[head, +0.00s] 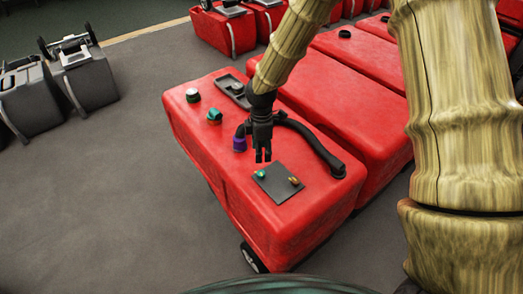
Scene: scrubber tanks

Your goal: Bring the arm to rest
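My gripper (262,157) hangs pointing down above the near red scrubber tank (235,205). A small gap shows between its two dark fingers, and nothing is seen between them. Below the fingertips, a dark grey plate (277,186) lies on the tank top. It carries a small green piece (260,174) at its left and a small orange-brown piece (294,181) at its right. The fingertips appear just above and apart from the green piece. My arm comes down from the top of the picture.
A purple fitting (239,145), a teal fitting (214,115) and a pale cap (193,96) stand on the tank left of my gripper. A curved black hose (318,150) is at its right. More red tanks (335,110) stand close behind.

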